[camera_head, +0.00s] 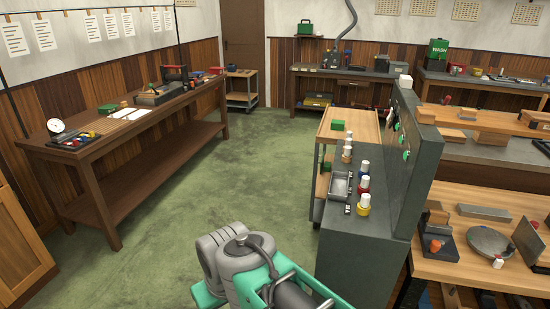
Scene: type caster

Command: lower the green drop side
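I cannot clearly make out a green drop side in the head view. Green things in view include a small green block (338,125) on the wood-topped cart (362,123) and round green knobs (406,155) on the upright grey panel (412,190). A green box (305,28) and a green WASH can (437,49) stand farther back. My grey and green arm shows at the bottom middle, over the floor left of the grey cabinet. My gripper is outside the picture.
A grey counter (345,215) holds white-capped bottles (363,202) and a metal tray (340,186). A long wooden bench (110,135) lines the left wall. A crowded wooden table (460,262) is at right. Open green floor (220,165) runs between bench and counter.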

